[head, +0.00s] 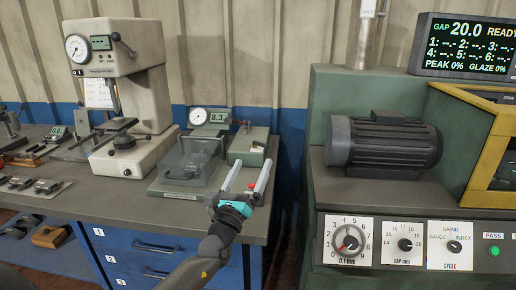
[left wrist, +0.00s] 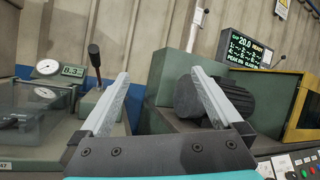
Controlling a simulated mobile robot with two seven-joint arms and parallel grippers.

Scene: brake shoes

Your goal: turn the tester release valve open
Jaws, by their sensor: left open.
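The tester, a low unit with a round gauge and an 8.3 display (head: 219,117), stands at the right end of the left bench. A clear-lidded box (head: 190,160) sits in front of its gauge, and a green block (head: 249,142) stands to the right. A black-tipped lever rises from the block; it shows upright in the left wrist view (left wrist: 95,65). I cannot tell for sure whether this lever is the release valve. My left gripper (head: 249,174) is open and empty in front of the block. A small red part shows between its fingers. My right gripper is not in view.
A tall press with a dial (head: 117,60) stands left of the tester. To the right, across a gap, is a green machine with a dark motor (head: 380,142), knobs and a yellow-framed enclosure (head: 470,150). Small parts lie on the bench's left side.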

